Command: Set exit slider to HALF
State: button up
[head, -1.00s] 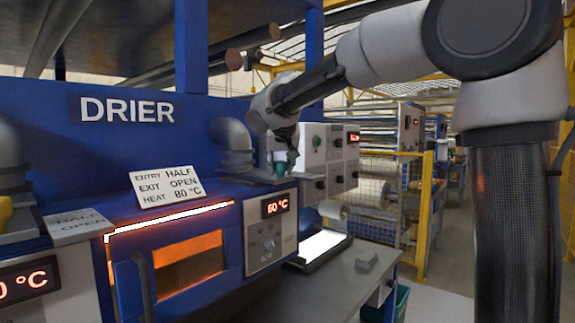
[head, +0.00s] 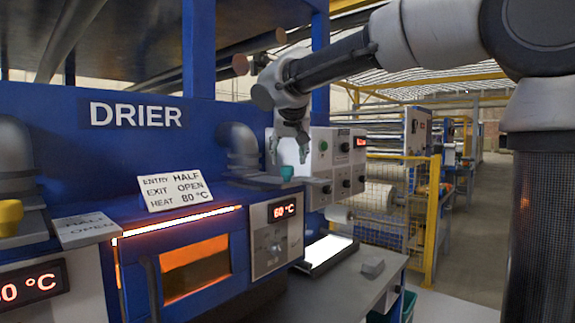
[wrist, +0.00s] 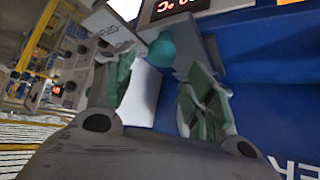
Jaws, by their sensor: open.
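The exit slider has a teal knob (head: 287,172) on a grey plate on top of the drier's right end. It also shows in the wrist view (wrist: 160,51), beyond and between the fingertips. My gripper (head: 291,158) is open just above the knob, fingers pointing down. In the wrist view the two green-padded fingers of my gripper (wrist: 160,72) stand apart with nothing between them. I cannot tell whether they touch the knob. A white sign (head: 175,189) reads ENTRY HALF, EXIT OPEN, HEAT 80 °C. The slider plate's lettering is too small to read in the head view.
A yellow knob (head: 10,215) sits at the far left beside a plate marked HALF and OPEN (head: 85,229). A grey elbow pipe (head: 240,147) rises close left of my gripper. A control box (head: 335,165) stands close right. A display (head: 281,211) glows red.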

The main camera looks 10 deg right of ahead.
jog(key=v, duration=0.5)
jog(key=shift+s+r, duration=0.1)
jog(key=shift+s, duration=0.05)
jog(key=s+d+f+n+g, duration=0.3)
jog(key=s+f+n, duration=0.35)
jog(key=f, duration=0.65)
jog(key=s+d+f+m, duration=0.1)
jog(key=s+d+f, duration=0.3)
jog(key=s, duration=0.3)
jog(key=s+d+f+m+g+y, duration=0.1)
jog(key=s+d+f+m, duration=0.1)
jog(key=s+d+f, duration=0.2)
jog(key=s+d+f+m, duration=0.1)
jog(key=s+d+f, duration=0.3)
jog(key=s+d, duration=0.3)
jog(key=s, duration=0.4)
jog(key=shift+s+d+m, duration=0.15)
jog(key=shift+d+m, duration=0.15)
jog(key=shift+m, duration=0.05)
jog(key=shift+f+g, duration=0.15)
jog(key=shift+g, duration=0.15)
